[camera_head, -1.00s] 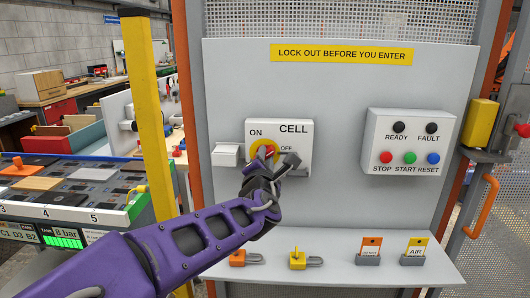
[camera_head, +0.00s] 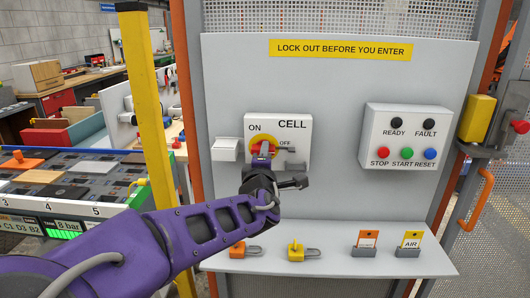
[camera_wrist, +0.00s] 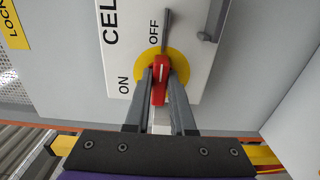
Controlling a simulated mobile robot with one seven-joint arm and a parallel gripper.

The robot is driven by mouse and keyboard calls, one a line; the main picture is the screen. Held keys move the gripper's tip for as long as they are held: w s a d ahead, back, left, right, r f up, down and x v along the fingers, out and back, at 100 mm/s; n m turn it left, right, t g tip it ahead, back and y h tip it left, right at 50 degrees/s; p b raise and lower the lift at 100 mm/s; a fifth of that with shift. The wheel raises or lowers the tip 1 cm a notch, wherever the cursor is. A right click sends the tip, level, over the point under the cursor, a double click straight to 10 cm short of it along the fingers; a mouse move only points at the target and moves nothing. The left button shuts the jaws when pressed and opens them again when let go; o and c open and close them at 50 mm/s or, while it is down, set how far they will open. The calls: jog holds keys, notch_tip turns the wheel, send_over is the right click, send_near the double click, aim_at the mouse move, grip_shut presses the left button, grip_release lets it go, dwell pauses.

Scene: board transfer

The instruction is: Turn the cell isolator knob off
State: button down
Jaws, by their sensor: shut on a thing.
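The isolator knob has a red handle on a yellow disc (camera_head: 258,157) on the white CELL box (camera_head: 300,128). In the wrist view the red handle (camera_wrist: 160,82) sits between the two grey fingers of my gripper (camera_wrist: 161,88), which are shut on it. There the handle lies roughly in line with the OFF label, with a white mark near its OFF-side end. The ON label is at lower left. In the head view my gripper (camera_head: 262,166) partly hides the knob. A grey bar (camera_wrist: 167,32) stands beside the OFF label.
A control box (camera_head: 405,145) with lamps and buttons is to the right. A shelf below holds an orange padlock (camera_head: 238,249), a yellow padlock (camera_head: 296,251) and two tags. A yellow post (camera_head: 147,120) stands at left. The panel between the two boxes is clear.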

dwell(0.4)
jog(key=c, duration=0.8)
grip_release()
jog(key=shift+o, duration=0.2)
